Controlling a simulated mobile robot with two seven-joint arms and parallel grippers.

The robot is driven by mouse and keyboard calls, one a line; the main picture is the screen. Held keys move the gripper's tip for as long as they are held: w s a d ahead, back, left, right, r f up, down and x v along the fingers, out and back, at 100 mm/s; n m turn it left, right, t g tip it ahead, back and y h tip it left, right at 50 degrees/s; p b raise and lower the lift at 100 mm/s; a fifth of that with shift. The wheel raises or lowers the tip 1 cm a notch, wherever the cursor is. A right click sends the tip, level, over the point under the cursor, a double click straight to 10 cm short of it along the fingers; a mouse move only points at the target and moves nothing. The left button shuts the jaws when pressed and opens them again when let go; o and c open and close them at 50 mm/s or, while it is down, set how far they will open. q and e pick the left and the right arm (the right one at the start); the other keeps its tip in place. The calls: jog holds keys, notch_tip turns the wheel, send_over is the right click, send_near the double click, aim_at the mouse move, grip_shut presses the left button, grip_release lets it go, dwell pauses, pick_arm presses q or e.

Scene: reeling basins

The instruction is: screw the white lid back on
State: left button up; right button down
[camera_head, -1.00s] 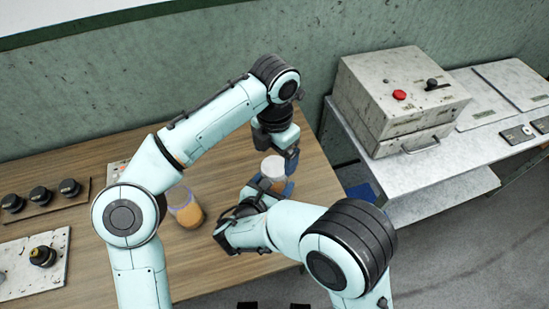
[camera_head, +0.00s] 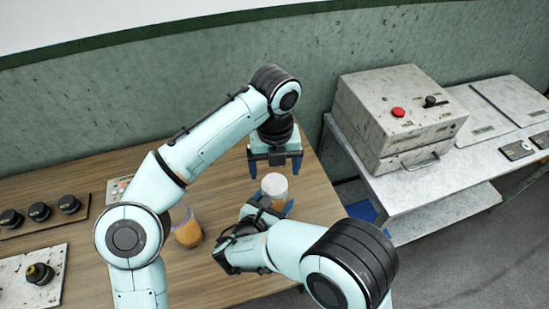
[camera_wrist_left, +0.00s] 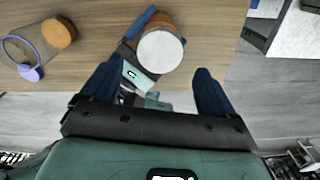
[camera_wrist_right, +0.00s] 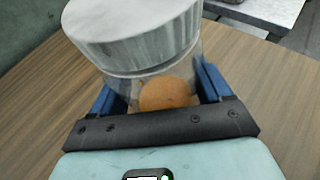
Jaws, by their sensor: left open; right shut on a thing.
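The white lid (camera_head: 274,183) sits on top of a clear jar with something orange-brown inside; the jar (camera_wrist_right: 165,92) shows best in the right wrist view. In that view the lid (camera_wrist_right: 130,30) looks level with the jar's rim, but I cannot tell how tightly it sits. My right gripper (camera_wrist_right: 160,95) is shut around the jar's body, and the jar stands at the table's right part. My left gripper (camera_head: 274,168) is open and empty, with its fingers pointing down, above and just behind the lid. The lid (camera_wrist_left: 160,52) lies beyond its fingertips in the left wrist view.
A second clear jar with orange-brown contents (camera_head: 187,232) stands to the left; a purple ring (camera_wrist_left: 20,52) shows on it. Black knobs (camera_head: 40,212) line the table's left. A grey box with a red button (camera_head: 400,115) stands on the side bench at right.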

aim_at(275, 184)
pick_arm(q)
jog(key=n, duration=0.7)
jog(key=shift+r, duration=0.3)
jog(key=n, duration=0.4)
jog(key=shift+r, duration=0.2)
jog(key=n, duration=0.4)
jog(key=shift+r+n, duration=0.2)
jog(key=shift+n, duration=0.2)
jog(key=n, duration=0.6)
jog(key=shift+r+n, duration=0.25)
jog(key=shift+n, duration=0.05)
jog(key=n, duration=0.6)
jog(key=shift+r+n, duration=0.3)
jog(key=shift+n, duration=0.1)
jog(key=shift+f, duration=4.05)
